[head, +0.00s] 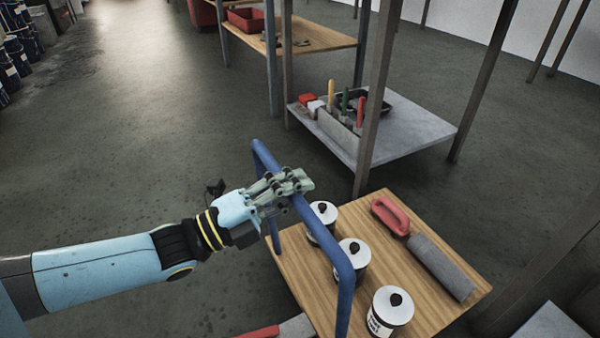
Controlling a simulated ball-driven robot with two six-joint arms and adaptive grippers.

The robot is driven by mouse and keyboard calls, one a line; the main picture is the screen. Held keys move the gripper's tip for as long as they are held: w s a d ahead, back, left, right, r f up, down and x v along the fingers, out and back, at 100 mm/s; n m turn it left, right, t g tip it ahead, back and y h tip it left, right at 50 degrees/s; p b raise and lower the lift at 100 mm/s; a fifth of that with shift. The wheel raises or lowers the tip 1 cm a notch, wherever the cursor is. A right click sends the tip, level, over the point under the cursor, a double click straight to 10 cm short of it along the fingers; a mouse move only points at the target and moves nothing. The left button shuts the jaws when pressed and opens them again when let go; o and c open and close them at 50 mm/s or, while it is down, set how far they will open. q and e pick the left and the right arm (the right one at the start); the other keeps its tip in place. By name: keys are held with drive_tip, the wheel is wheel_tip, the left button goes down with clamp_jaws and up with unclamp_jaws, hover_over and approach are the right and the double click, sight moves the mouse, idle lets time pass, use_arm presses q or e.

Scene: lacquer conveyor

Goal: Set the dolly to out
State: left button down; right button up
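The dolly has a wooden deck (436,302) and a blue tubular push handle (338,260) on its left side. It stands at the lower right of the head view. My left gripper (288,186) reaches in from the left, with its fingers closed over the upper bar of the handle. Several white-lidded cans stand on the deck, one of them the nearest can (390,308). A roller tool with a red grip (390,216) and a grey body lies beside them. The dolly's wheels are hidden. My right gripper is not in view.
A shelf rack with a grey lower shelf (420,130) holding brushes and a tray stands just behind the dolly. A wooden shelf (330,38) is further back. Dark cans (14,55) line the far left. The floor at left and centre is open.

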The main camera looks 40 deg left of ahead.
use_arm(q)
drive_tip(key=c, duration=2)
unclamp_jaws()
drive_tip(key=shift+s+f, duration=0.2)
drive_tip(key=shift+f, duration=0.3)
drive_tip(key=o, duration=0.5)
drive_tip(key=shift+w, duration=0.1)
drive_tip(key=o, duration=0.3)
drive_tip(key=shift+r, duration=0.25)
drive_tip(key=shift+o, duration=0.2)
drive_tip(key=v, duration=1.2)
